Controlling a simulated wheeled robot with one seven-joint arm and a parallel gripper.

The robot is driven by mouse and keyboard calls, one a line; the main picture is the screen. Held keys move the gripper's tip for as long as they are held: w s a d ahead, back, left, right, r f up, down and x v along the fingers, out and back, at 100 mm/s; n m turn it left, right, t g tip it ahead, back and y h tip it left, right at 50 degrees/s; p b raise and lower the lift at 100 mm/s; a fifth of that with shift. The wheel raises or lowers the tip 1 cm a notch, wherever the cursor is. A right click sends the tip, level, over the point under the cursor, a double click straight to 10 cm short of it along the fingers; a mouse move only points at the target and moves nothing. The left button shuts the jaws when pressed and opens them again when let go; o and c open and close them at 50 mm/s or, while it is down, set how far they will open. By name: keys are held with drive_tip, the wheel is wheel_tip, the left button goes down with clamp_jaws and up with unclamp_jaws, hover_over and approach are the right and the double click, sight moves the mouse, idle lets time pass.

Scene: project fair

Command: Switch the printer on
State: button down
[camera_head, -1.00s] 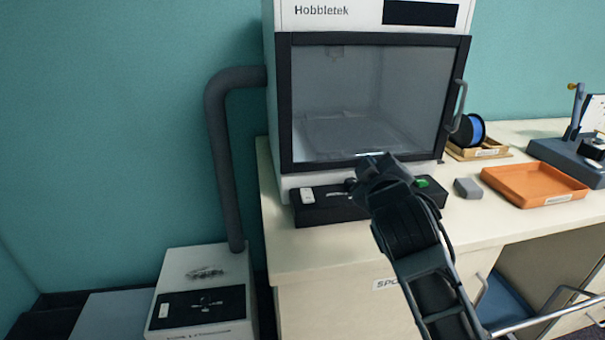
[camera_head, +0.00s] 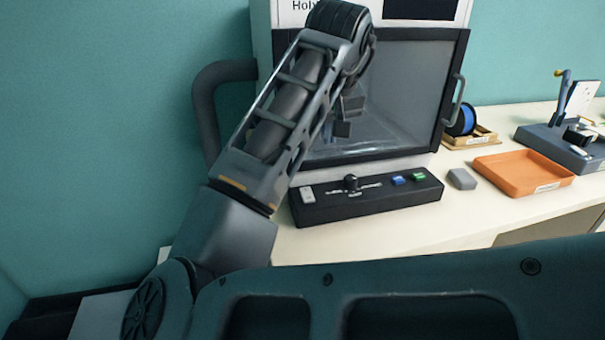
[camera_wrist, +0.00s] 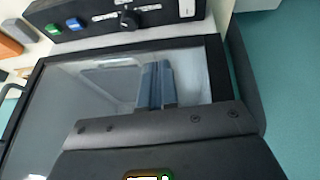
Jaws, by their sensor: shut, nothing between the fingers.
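The Hobbletek printer (camera_head: 410,95) stands on the desk with its dark-framed glass door shut. In front of it lies a black control panel (camera_head: 330,206) with a white rocker switch (camera_head: 308,194) at its left end, a round black knob (camera_head: 351,183), a blue button (camera_head: 398,180) and a green button (camera_head: 419,177). My gripper (camera_head: 343,128) is shut and empty, in front of the door and above the panel. In the wrist view its fingers (camera_wrist: 156,82) show against the glass, and the white switch (camera_wrist: 187,8) is at the upper right, apart from them.
A grey block (camera_head: 462,179) and an orange tray (camera_head: 522,174) lie right of the panel. A blue spool (camera_head: 463,122) stands behind them. A thick grey pipe (camera_head: 205,110) runs along the printer's left side. My arm crosses the left part of the head view.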

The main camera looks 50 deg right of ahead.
sight(306, 188)
drive_tip(key=shift+y, duration=0.9)
drive_tip(key=w+f, duration=0.1)
drive_tip(key=f, duration=0.3)
drive_tip(key=w+f+p, duration=0.1)
drive_tip(key=w+f, duration=0.1)
drive_tip(key=f, duration=0.2)
drive_tip(key=w+f, duration=0.1)
drive_tip(key=f, duration=0.4)
drive_tip(key=shift+w+a, duration=0.2)
drive_tip(key=shift+a, duration=0.2)
